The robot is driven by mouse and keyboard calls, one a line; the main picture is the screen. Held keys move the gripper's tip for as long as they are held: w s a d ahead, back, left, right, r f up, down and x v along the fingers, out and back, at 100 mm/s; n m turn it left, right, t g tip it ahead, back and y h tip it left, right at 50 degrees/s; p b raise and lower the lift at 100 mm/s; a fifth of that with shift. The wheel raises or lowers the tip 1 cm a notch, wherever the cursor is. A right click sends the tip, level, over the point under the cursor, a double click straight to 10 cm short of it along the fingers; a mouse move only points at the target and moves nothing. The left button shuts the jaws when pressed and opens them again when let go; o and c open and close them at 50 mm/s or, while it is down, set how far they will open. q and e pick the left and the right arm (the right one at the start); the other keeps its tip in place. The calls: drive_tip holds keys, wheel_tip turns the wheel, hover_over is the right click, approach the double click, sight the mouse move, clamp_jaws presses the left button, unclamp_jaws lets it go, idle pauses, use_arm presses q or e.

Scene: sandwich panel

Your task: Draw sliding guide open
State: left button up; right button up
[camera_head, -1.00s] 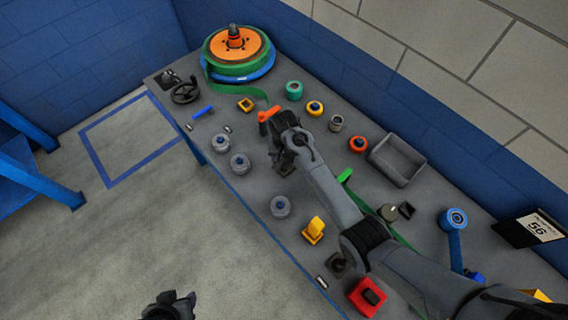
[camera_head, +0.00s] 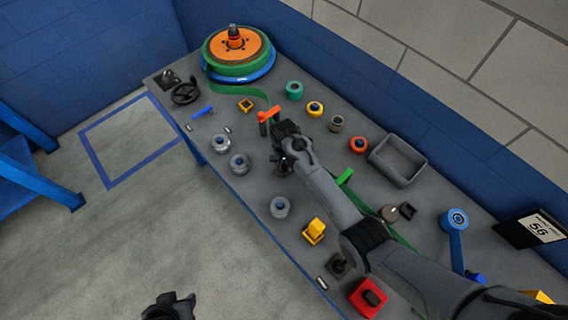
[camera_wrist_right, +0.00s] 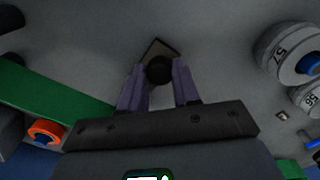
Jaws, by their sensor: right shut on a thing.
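My right gripper (camera_head: 281,163) is low over the bench, just below the orange-handled part (camera_head: 268,114). In the right wrist view its two fingers are on either side of a dark round knob (camera_wrist_right: 159,69) on a small square plate (camera_wrist_right: 157,46), and they are shut on it. The knob is hidden under the gripper in the head view. I cannot tell from its look whether this knob belongs to the sliding guide. My left gripper (camera_head: 170,306) is at the bottom edge, off the bench, and its fingers are not clear.
Grey rollers (camera_head: 239,163) stand along the front of the bench (camera_head: 222,125). A green strip (camera_head: 236,89) runs from the orange reel (camera_head: 236,43) and passes under my right arm. A grey tray (camera_head: 398,160) and coloured rollers stand behind the arm.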

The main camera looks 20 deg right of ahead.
clamp_jaws()
drive_tip(key=shift+s+a+r+p, duration=0.1)
drive_tip(key=shift+a+r+p, duration=0.1)
drive_tip(key=shift+a+p, duration=0.3)
drive_tip(key=shift+s+a+p, duration=0.15)
drive_tip(key=shift+a+p, duration=0.1)
drive_tip(key=shift+p, duration=0.25)
drive_tip(key=shift+s+a+f, duration=0.1)
drive_tip(key=shift+a, duration=0.15)
drive_tip(key=shift+o, duration=2.4)
unclamp_jaws()
drive_tip(key=o, duration=0.4)
drive_tip(key=shift+a+f, duration=0.1)
drive_tip(key=shift+a, duration=0.05)
drive_tip(key=shift+o, duration=0.2)
